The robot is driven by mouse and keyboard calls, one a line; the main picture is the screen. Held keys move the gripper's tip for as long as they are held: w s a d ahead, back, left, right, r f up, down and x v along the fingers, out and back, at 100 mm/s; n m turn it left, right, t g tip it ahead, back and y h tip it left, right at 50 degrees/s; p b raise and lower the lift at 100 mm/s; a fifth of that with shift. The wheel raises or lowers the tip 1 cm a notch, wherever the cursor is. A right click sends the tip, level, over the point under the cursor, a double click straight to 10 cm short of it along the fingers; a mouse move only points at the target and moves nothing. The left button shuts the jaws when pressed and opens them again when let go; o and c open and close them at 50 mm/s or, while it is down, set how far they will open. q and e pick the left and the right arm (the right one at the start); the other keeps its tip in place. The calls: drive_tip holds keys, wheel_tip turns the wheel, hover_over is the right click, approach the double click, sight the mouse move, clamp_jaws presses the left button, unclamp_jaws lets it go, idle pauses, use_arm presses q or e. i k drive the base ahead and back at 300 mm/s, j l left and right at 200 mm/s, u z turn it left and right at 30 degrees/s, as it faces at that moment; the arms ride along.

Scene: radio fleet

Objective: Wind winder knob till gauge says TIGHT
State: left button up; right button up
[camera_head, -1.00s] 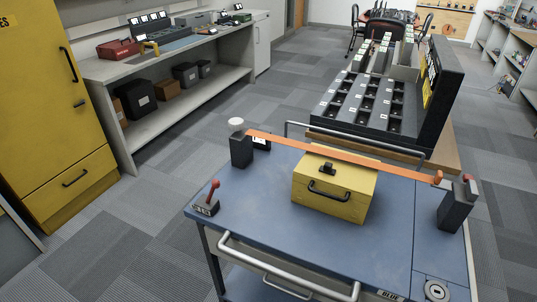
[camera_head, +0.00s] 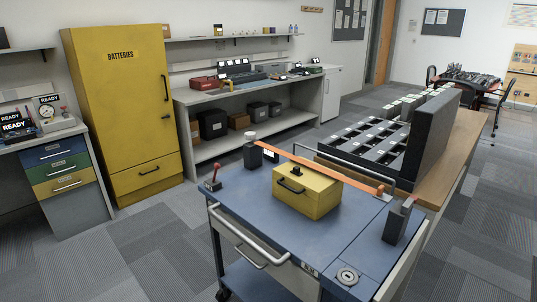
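A blue-topped cart (camera_head: 290,236) stands in the middle of the view. At its far left corner a dark post carries a pale round knob (camera_head: 249,136), which looks like the winder knob. A small red lever (camera_head: 215,174) stands at the cart's left corner. I cannot make out a tension gauge or its reading. Neither of my grippers is in view.
A yellow batteries cabinet (camera_head: 120,115) stands at the left, beside a drawer unit with READY displays (camera_head: 15,125). A workbench (camera_head: 250,88) runs along the back wall. A wooden table with a dark slotted rack (camera_head: 380,140) stands behind the cart. Carpet is clear at front left.

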sight(250, 135)
drive_tip(key=z, duration=0.45)
drive_tip(key=i+j+z, duration=0.1)
drive_tip(key=j+z, duration=0.8)
drive_tip(key=j, duration=0.15)
drive_tip(key=j+z, duration=0.45)
drive_tip(key=k+j, duration=0.05)
